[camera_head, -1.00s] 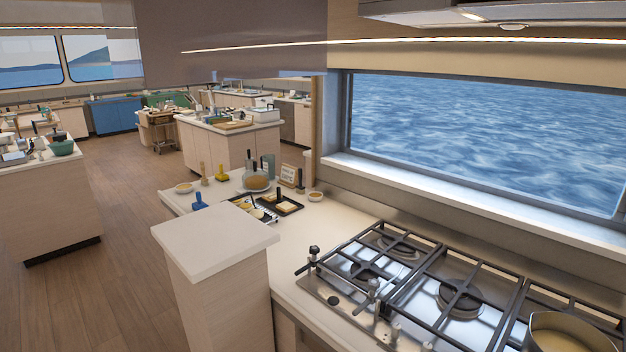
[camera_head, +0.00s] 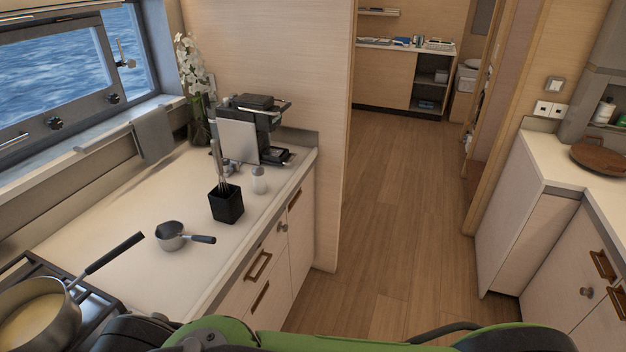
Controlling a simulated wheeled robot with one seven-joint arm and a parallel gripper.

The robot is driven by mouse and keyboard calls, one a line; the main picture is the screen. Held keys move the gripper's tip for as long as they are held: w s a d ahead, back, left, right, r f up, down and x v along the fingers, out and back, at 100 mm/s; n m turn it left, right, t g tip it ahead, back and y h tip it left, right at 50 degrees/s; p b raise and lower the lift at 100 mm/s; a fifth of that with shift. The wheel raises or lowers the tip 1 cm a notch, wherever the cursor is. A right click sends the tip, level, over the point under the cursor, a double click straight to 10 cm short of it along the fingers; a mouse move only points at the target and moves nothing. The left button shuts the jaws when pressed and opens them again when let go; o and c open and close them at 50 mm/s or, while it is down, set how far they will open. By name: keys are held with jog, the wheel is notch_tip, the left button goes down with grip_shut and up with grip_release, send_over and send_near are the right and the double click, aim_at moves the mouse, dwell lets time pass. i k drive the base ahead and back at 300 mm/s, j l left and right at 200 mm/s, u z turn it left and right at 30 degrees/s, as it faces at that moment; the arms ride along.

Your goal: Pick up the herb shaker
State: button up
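A small pale shaker (camera_head: 259,182) with a light cap stands upright on the white counter (camera_head: 150,205), near its right edge. It looks like the herb shaker, though I cannot read any label. It stands just right of a black utensil holder (camera_head: 226,204) and in front of the coffee machine. Green and black links of my arm show along the bottom edge of the view. My gripper is not in view.
A small pot with a dark handle (camera_head: 171,239) sits mid-counter. A larger pan (camera_head: 38,318) is on the stove at lower left, its handle pointing right. A coffee machine (camera_head: 262,122) and white orchid (camera_head: 190,62) stand behind. The wooden floor (camera_head: 390,215) on the right is clear.

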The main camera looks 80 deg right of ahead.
aim_at(260, 185)
jog(key=z, duration=2.45)
jog(key=u, duration=1.9)
jog(key=z, duration=1.9)
jog(key=i+l+u, duration=0.25)
jog(key=u, duration=0.15)
jog(key=i+l+u, duration=0.2)
jog(key=u, duration=0.25)
jog(key=i+l+u, duration=0.1)
jog(key=l+u, duration=0.3)
